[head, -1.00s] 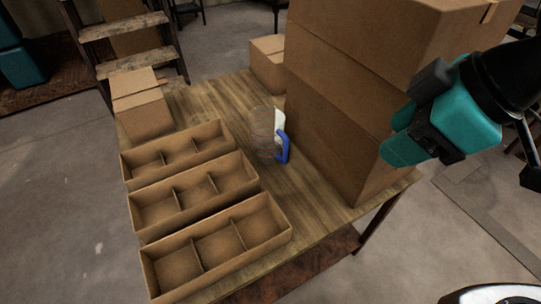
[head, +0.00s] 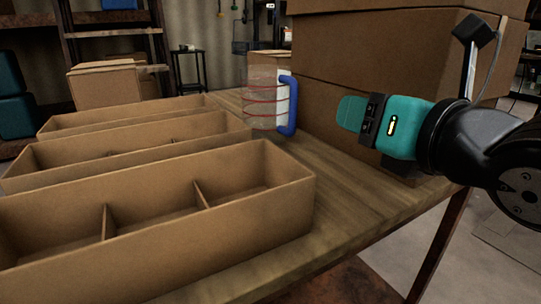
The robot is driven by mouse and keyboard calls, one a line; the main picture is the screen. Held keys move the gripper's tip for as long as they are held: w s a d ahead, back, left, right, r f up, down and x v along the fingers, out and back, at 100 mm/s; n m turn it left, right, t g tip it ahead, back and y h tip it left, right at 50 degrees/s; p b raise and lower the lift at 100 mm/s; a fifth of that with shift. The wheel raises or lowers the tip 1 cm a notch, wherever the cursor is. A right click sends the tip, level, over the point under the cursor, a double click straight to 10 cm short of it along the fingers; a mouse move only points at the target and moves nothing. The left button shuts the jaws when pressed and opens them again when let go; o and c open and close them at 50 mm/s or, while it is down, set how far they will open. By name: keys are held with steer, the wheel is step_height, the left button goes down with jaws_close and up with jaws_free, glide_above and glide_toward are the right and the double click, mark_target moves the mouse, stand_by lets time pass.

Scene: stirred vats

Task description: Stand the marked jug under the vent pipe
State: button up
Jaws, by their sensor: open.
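A clear jug with red rings and a blue handle (head: 288,105) stands upright on the wooden table (head: 345,205), between the divided trays and the large stacked boxes. Its handle faces right. My gripper (head: 352,113), teal and black, is to the right of the jug, in front of the boxes and apart from the jug. It points left toward the handle side. It is open and empty; the two fingers overlap in this view. No vent pipe can be made out in this view.
Large stacked cardboard boxes (head: 390,55) stand right of the jug, behind my gripper. Divided cardboard trays (head: 240,205) fill the table's left side. A smaller box (head: 105,85) stands behind them. Bare tabletop lies in front of the jug.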

step_height(320, 180, down, 2)
steer(key=n+b, duration=0.2)
steer(key=n+t+y+p, duration=0.1)
steer(key=p, duration=1.2)
glide_toward(295, 98)
steer(key=p+x, duration=0.6)
steer(key=x, duration=0.4)
steer(key=shift+w+r, duration=0.15)
steer(key=shift+r, duration=0.05)
steer(key=shift+w+a+f, duration=0.15)
steer(key=shift+w+f, duration=0.05)
steer(key=shift+w, duration=0.05)
jaws_close()
